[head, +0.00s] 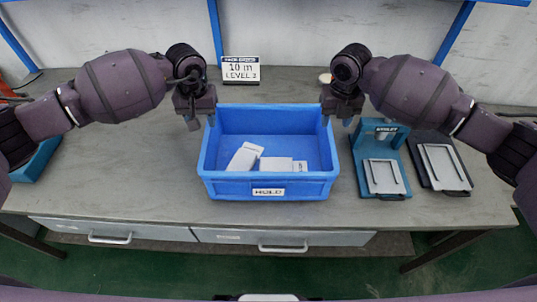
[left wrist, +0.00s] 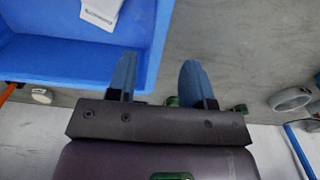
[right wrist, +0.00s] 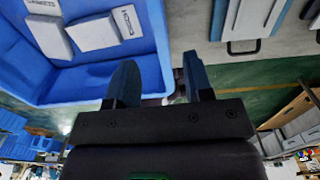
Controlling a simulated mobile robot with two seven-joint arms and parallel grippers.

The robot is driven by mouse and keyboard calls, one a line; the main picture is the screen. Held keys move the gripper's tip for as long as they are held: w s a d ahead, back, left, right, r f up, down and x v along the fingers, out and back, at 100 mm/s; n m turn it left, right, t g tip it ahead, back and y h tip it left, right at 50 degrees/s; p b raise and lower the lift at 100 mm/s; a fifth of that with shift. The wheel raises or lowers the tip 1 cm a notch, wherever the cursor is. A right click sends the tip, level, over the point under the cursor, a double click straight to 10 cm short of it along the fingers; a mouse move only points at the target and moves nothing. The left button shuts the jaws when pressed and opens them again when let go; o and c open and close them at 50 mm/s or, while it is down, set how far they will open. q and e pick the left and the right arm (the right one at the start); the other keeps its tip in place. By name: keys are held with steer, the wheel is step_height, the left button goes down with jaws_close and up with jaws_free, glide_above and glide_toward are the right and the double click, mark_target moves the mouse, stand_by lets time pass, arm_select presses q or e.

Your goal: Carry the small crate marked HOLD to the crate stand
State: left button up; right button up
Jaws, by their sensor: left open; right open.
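The blue crate marked HOLD (head: 270,188) stands on the grey bench in the middle of the head view. It holds a few white boxes (head: 245,156). My left gripper (head: 200,120) is open at the crate's left wall. In the left wrist view its fingers (left wrist: 160,80) appear on either side of the line of the wall. My right gripper (head: 340,117) is open at the right wall, and in the right wrist view its fingers (right wrist: 160,82) show likewise. I cannot tell whether the fingers touch the crate. I cannot make out a crate stand.
A teal device with a pale plate (head: 384,177) stands close right of the crate, with a dark-framed pale plate (head: 442,167) beyond it. A sign (head: 240,69) stands behind the crate. A blue-teal container (head: 36,160) is at far left. The bench (head: 130,180) left of the crate is clear.

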mark_target(208, 143)
arm_select(q)
step_height(208, 143, down, 10)
steer(key=shift+f, duration=0.15)
arm_select(e)
step_height(208, 143, down, 10)
steer(key=shift+f, duration=0.2)
arm_select(q)
jaws_close()
arm_select(e)
jaws_close()
steer(key=shift+r, duration=0.1)
